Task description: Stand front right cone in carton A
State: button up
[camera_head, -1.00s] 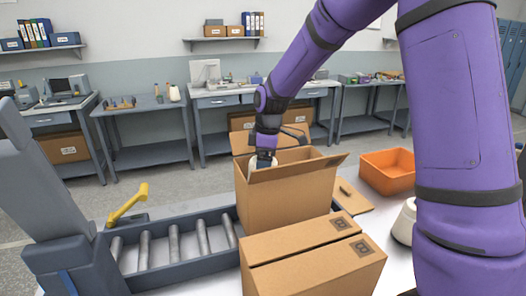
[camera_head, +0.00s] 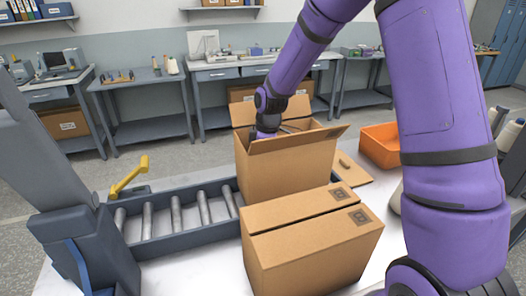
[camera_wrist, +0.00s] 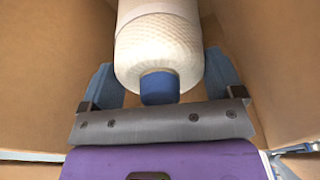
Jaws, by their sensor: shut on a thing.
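My gripper (camera_head: 265,134) reaches down into the open carton (camera_head: 285,175) on the roller conveyor, its flaps spread. In the wrist view my gripper (camera_wrist: 160,68) is shut on a cream yarn cone (camera_wrist: 160,48) with a blue core end, its fingers on either side. Brown carton walls (camera_wrist: 70,45) surround the cone. In the head view the carton's front wall and flap hide the cone and fingertips. I cannot tell whether the cone touches the carton's floor. No letter is readable on the carton.
A closed carton (camera_head: 315,250) stands directly in front of the open one. An orange bin (camera_head: 378,147) is behind to the right. Pale cones (camera_head: 510,134) stand at the right edge, another (camera_head: 395,197) partly behind my arm. A yellow handle (camera_head: 128,178) stands by the rollers (camera_head: 176,215).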

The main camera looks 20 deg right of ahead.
jog(key=o, duration=1.2)
jog(key=r, duration=0.7)
jog(key=d+r, duration=0.1)
jog(key=r, duration=0.2)
jog(key=shift+s+d+r, duration=0.1)
jog(key=shift+s+r, duration=0.1)
jog(key=shift+r, duration=0.15)
